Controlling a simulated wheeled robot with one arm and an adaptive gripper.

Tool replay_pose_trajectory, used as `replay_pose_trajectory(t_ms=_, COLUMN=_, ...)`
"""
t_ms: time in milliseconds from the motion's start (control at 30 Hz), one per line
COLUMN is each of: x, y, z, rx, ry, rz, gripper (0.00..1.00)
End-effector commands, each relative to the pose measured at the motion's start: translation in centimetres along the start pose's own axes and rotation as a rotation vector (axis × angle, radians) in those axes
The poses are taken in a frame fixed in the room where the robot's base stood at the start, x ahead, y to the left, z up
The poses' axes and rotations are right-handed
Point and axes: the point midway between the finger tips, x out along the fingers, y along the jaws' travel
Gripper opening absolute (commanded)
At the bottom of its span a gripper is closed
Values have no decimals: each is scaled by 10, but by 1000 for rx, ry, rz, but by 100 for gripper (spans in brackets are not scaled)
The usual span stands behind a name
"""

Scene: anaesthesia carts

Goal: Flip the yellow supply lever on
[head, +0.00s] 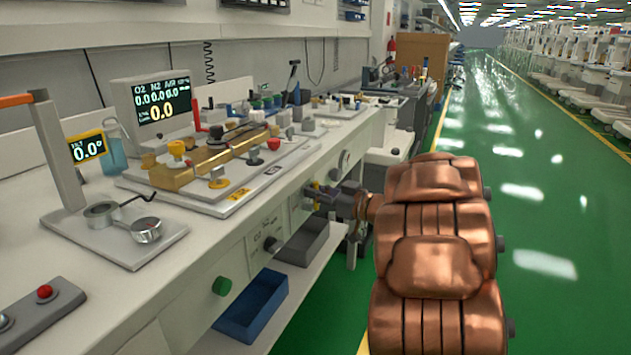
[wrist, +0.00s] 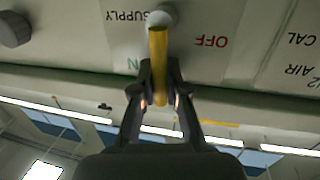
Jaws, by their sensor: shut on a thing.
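The yellow supply lever (wrist: 158,48) hangs from a pale round pivot (wrist: 161,18) on the panel in the wrist view. It points straight down the picture, towards my wrist. The upside-down word SUPPLY (wrist: 132,15) is beside the pivot, red OFF (wrist: 211,41) is to the right, and a green label (wrist: 133,64), partly hidden, is to the lower left. My gripper (wrist: 159,80) is shut on the lever, one finger on each side. In the head view my gripper (head: 322,196) is at the bench's front panel; the lever is hard to make out there.
A green knob (head: 222,286), a blue bin (head: 255,305) and a grey bin (head: 303,243) are along the bench front. A dark knob (wrist: 14,29) is at the wrist view's left. The bench top is crowded; green floor (head: 560,210) is open on the right.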

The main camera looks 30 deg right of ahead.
Motion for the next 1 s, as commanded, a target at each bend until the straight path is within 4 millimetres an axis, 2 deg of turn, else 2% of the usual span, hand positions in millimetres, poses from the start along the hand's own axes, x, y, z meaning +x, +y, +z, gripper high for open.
replay_pose_trajectory(t_ms=67, x=0, y=2, z=-7, rx=18, ry=-3, rz=1, gripper=0)
replay_pose_trajectory(t_ms=567, x=0, y=3, z=-1, rx=54, ry=-9, rz=0, gripper=0)
replay_pose_trajectory(t_ms=600, x=0, y=3, z=-1, rx=54, ry=-9, rz=0, gripper=14)
replay_pose_trajectory(t_ms=833, x=0, y=3, z=-1, rx=54, ry=-10, rz=0, gripper=38)
replay_pose_trajectory(t_ms=1000, x=0, y=2, z=0, rx=54, ry=-11, rz=-1, gripper=39)
